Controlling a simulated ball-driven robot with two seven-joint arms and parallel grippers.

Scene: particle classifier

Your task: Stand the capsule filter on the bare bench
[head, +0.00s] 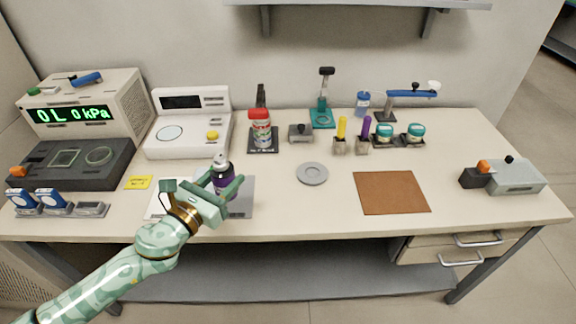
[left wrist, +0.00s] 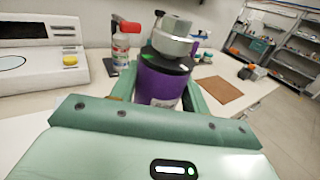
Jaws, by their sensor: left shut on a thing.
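The capsule filter appears to be the purple cylinder (head: 224,175) with a black collar and a grey top. My left gripper (head: 221,184) is shut on it, with one green finger on each side of the body. The filter is about upright over a grey plate (head: 243,200) at the front left of the bench (head: 290,222). I cannot tell whether its base touches the plate. In the left wrist view the purple body (left wrist: 158,86) stands between the fingers, its lower part hidden by the gripper. My right gripper is not in view.
A round grey disc (head: 312,173) and a brown mat (head: 391,192) lie to the right. Behind stand a red-capped bottle (head: 260,130), a white instrument (head: 188,125) and several small holders. Bare bench shows between the grey plate, disc and mat.

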